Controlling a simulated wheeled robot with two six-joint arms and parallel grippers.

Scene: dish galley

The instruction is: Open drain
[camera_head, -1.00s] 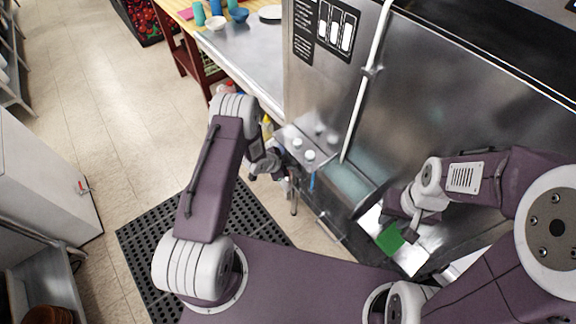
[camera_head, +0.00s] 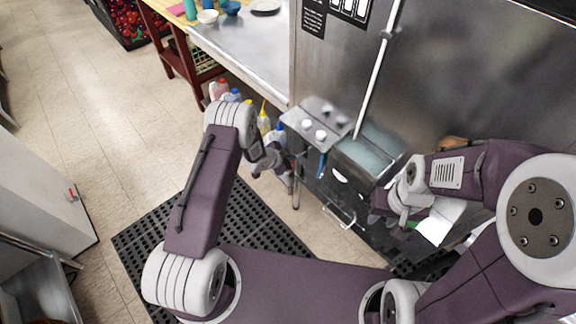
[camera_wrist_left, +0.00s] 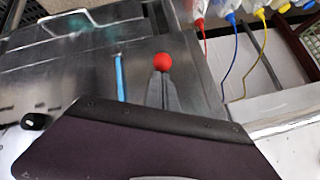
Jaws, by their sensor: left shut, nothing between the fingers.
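A round red knob (camera_wrist_left: 163,62) shows in the left wrist view, just past the tips of my left gripper (camera_wrist_left: 162,76). The fingers are together with nothing between them. I cannot tell whether they touch the knob. In the head view my left gripper (camera_head: 287,172) hangs beside the front left corner of the steel dish machine (camera_head: 345,85), where the knob is hidden. A blue strip (camera_wrist_left: 121,78) runs left of the knob. My right gripper (camera_head: 405,217) is low by the machine's front, near a white sheet (camera_head: 440,220) with a green part; its fingers are unclear.
Bottles with coloured tubes (camera_wrist_left: 235,18) stand past the knob. A steel counter (camera_head: 245,50) with bowls is at the back. A black rubber mat (camera_head: 150,245) lies on the floor. A white cabinet (camera_head: 40,190) stands at the left.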

